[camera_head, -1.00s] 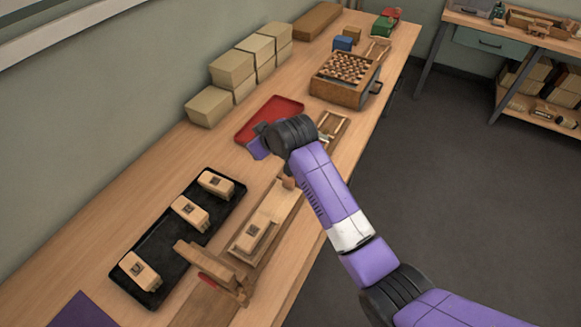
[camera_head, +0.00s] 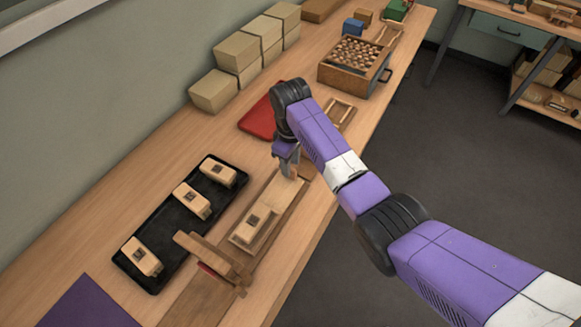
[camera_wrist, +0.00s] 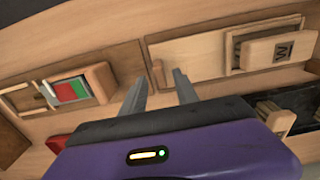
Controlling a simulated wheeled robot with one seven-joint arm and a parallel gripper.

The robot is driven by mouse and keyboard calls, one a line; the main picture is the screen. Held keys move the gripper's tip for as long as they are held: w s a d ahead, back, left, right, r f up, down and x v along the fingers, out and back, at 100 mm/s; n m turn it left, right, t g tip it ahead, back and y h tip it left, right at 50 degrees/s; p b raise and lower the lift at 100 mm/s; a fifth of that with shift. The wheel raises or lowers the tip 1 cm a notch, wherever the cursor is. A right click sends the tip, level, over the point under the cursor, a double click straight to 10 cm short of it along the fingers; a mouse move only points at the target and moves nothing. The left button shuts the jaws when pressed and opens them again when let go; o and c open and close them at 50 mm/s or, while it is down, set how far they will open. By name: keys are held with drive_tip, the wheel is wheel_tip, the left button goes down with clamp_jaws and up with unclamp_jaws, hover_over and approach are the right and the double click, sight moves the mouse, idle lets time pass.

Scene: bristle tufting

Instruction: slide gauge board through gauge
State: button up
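The gauge board (camera_head: 274,207), a pale flat board, lies in a wooden track on the bench and carries a brush block (camera_head: 250,227). In the wrist view the board (camera_wrist: 190,52) is at upper right, with its block marked W (camera_wrist: 280,50). The gauge (camera_head: 212,258), a wooden bridge with a red part, stands across the track at the board's near end. My gripper (camera_head: 289,166) is low over the board's far end. In the wrist view its fingers (camera_wrist: 161,73) are apart, with a small wooden upright (camera_wrist: 158,75) showing between their tips; contact is unclear.
A black tray (camera_head: 160,230) with several brush blocks lies left of the track. A red tray (camera_head: 258,122) is behind my gripper. A drilled block box (camera_head: 350,75) and stacked tan boxes (camera_head: 240,55) stand farther back. A purple mat (camera_head: 85,305) lies near left.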

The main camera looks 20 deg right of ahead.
drive_tip(key=shift+f, duration=1.5)
drive_tip(key=shift+c, duration=0.5)
clamp_jaws()
